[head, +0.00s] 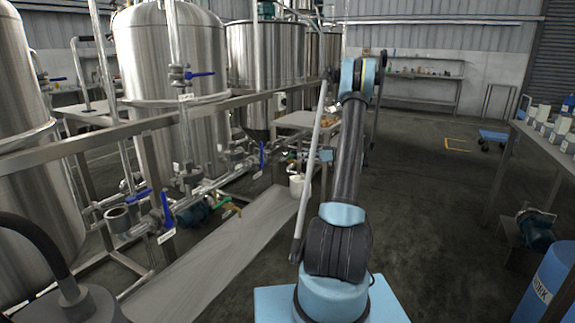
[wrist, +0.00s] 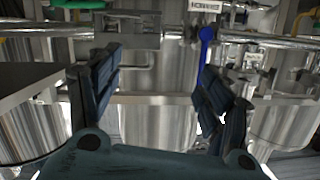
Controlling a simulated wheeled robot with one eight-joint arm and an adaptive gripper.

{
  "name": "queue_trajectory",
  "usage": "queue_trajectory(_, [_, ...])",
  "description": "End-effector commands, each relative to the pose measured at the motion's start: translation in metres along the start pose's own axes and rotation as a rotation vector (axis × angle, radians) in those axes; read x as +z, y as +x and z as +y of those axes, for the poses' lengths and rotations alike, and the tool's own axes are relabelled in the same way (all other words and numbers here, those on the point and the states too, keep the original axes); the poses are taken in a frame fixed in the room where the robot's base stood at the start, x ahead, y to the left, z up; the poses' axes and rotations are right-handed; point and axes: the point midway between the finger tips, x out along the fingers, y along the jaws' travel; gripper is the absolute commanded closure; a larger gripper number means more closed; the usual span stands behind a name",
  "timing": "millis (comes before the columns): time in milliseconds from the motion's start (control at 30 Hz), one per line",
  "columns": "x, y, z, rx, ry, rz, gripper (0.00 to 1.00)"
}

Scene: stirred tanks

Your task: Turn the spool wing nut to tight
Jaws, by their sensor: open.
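My gripper (wrist: 160,90) is open in the wrist view, with its two dark fingers apart and nothing held between them. Behind the gap are a horizontal steel rail and shiny tank walls. I cannot make out the spool wing nut for certain in either view. A blue lever handle (wrist: 205,45) shows beyond the right finger, on the pipework. A bracket-like metal fitting (wrist: 128,33) sits behind the top of the left finger. In the head view my arm reaches up and away, and its gripper cannot be made out there.
Steel tanks (head: 172,70) and a pipe frame with blue-handled valves (head: 165,212) stand at the left. A bench (head: 545,145) and a blue drum (head: 548,285) are at the right. The floor between is mostly clear.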

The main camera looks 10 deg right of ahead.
Motion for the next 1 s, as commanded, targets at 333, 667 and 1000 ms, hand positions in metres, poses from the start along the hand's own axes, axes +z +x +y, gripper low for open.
queue_trajectory(333, [0.055,-0.015,0.059,0.024,-0.129,0.167,0.28])
queue_trajectory(667, [0.069,-0.015,0.07,0.033,-0.167,0.212,0.28])
queue_trajectory(1000, [0.058,0.036,0.07,0.031,-0.166,0.21,0.28])
